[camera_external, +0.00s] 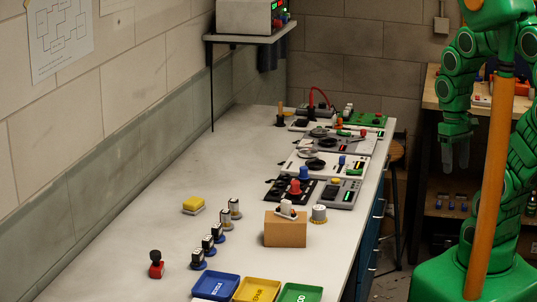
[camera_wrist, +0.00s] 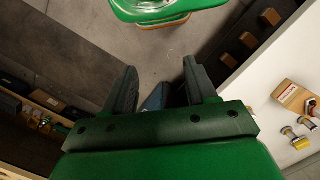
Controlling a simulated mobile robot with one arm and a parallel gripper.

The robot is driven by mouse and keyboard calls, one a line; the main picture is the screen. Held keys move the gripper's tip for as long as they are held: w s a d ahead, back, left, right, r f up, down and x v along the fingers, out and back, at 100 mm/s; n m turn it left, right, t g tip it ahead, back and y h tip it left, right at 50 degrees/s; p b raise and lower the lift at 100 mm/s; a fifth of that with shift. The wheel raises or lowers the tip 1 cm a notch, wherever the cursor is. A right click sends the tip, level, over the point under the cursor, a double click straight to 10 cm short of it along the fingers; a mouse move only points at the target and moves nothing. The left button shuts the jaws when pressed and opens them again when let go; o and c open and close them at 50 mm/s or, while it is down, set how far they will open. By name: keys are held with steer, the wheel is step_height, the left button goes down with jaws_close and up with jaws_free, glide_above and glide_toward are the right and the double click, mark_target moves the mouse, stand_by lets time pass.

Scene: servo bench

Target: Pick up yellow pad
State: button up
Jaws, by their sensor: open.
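The yellow pad (camera_external: 194,203) lies on the left part of the white bench in the external view, on a pale base, with clear bench around it. My gripper (camera_external: 455,157) hangs at the right of that view, off the bench and far from the pad. In the wrist view my gripper (camera_wrist: 162,82) has its two dark fingers apart, with nothing held between them. A small yellow piece (camera_wrist: 301,143) shows at the right edge of the wrist view; I cannot tell if it is the pad.
A cardboard box (camera_external: 285,231) stands on the bench (camera_external: 150,225) near its right edge. Several small dark-and-white parts stand right of the pad. A red-based part (camera_external: 156,265) and blue (camera_external: 216,287), yellow (camera_external: 257,290) and green (camera_external: 300,293) trays are at the front. Devices crowd the far end.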

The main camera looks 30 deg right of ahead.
steer(key=o, duration=0.6)
steer(key=shift+o, duration=0.2)
steer(key=w+a+f+n+t, duration=0.15)
steer(key=w+a, duration=0.35)
steer(key=w, duration=0.6)
steer(key=w+a+f+t+y, duration=0.1)
steer(key=w+a+f+t, duration=0.3)
steer(key=w, duration=0.6)
steer(key=w+a+f+n+t, duration=0.1)
steer(key=w+a, duration=0.5)
steer(key=w, duration=0.5)
steer(key=n+t+y, duration=0.4)
steer(key=t+y, duration=0.2)
glide_toward(195, 201)
steer(key=shift+w+a+f+g, duration=0.2)
steer(key=shift+w+f+g, duration=0.05)
steer(key=shift+w, duration=0.3)
steer(key=shift+x, duration=3.95)
